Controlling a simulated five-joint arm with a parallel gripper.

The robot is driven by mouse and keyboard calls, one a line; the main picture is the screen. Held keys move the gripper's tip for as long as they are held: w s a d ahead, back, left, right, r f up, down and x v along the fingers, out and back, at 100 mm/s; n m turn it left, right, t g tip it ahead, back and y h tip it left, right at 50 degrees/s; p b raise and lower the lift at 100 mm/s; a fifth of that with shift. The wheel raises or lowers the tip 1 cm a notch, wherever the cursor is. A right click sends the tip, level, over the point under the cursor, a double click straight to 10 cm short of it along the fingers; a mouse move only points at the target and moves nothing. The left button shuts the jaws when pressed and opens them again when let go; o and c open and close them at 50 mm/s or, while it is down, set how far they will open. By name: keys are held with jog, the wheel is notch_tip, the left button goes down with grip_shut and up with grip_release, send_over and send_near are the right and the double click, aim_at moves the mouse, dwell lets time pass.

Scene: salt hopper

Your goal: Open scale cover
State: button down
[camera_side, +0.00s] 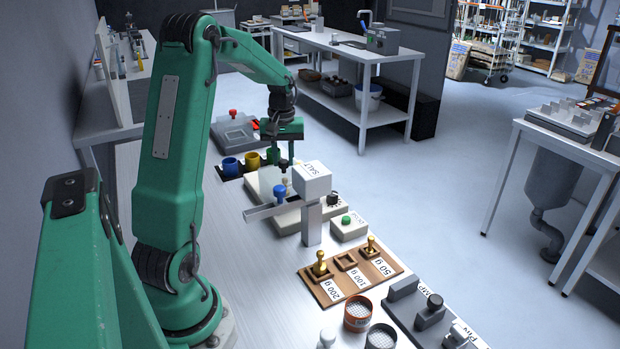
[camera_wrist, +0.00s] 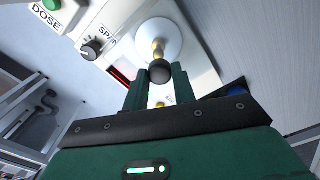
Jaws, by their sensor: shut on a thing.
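My gripper (camera_side: 284,158) is over the scale (camera_side: 335,208) and shut on a black knob (camera_wrist: 160,71), which sits between the fingertips in the wrist view. The knob appears to belong to the clear scale cover (camera_side: 268,184), a pale see-through shape under my gripper in the side view. The cover's edges are hard to make out, and I cannot tell whether it is seated or lifted. In the wrist view a brass weight stands on the round pale pan (camera_wrist: 172,36), partly behind the knob. The scale's dark display with red light (camera_wrist: 122,76) is partly hidden by a finger.
The white SALT hopper (camera_side: 312,180) on its post, with a chute and blue knob, stands close beside my gripper. A green-button dose box (camera_side: 349,228) is nearby. A wooden weight tray (camera_side: 330,290) holds two brass weights; its 100 g slot is empty. Coloured cups (camera_side: 231,165) stand left.

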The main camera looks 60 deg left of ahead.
jog(key=a, duration=1.1)
jog(key=shift+a, duration=0.25)
jog(key=shift+w+r, duration=0.1)
jog(key=c, duration=1.1)
grip_release()
jog(key=shift+c, duration=0.2)
notch_tip(320, 180, up, 8)
jog(key=shift+d, duration=0.15)
